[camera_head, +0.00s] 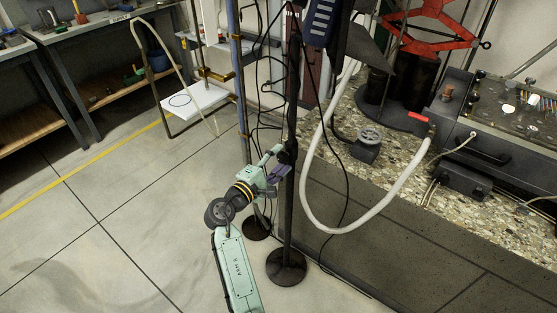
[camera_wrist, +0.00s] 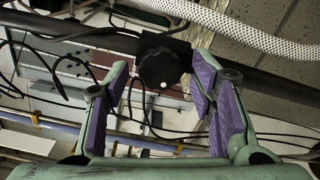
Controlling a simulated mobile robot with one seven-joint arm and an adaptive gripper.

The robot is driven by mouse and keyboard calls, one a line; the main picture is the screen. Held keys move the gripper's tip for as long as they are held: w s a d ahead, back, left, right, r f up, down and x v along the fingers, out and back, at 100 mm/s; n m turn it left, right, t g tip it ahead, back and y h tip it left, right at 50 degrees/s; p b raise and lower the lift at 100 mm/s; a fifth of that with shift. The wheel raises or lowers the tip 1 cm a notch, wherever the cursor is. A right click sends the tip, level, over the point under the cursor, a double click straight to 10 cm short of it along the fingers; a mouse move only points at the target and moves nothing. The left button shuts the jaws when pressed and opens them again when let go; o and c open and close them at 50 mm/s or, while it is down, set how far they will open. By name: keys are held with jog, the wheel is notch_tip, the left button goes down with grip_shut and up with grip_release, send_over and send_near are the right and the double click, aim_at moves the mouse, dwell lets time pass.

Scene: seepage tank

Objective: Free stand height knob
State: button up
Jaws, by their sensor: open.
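The stand's black height knob (camera_wrist: 160,68) is round, with a small white dot on its face, and sits on a dark collar on the stand's pole. In the wrist view it lies between the tips of my gripper (camera_wrist: 162,72), whose purple-padded fingers stand apart on either side. I see gaps on both sides, and neither finger clearly touches it. In the head view my gripper (camera_head: 280,163) is beside the dark upright pole (camera_head: 289,215) of the stand, part way up. The stand's round base (camera_head: 286,266) rests on the floor. The knob is hard to make out there.
A white hose (camera_head: 310,185) loops right of the stand, and thin black cables hang around the pole. A second stand base (camera_head: 257,228) is close by. A low tank wall (camera_head: 400,235) with gravel is at the right. The floor at the left is clear.

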jog(key=v, duration=1.1)
jog(key=shift+s+a, duration=0.2)
jog(key=shift+s, duration=0.1)
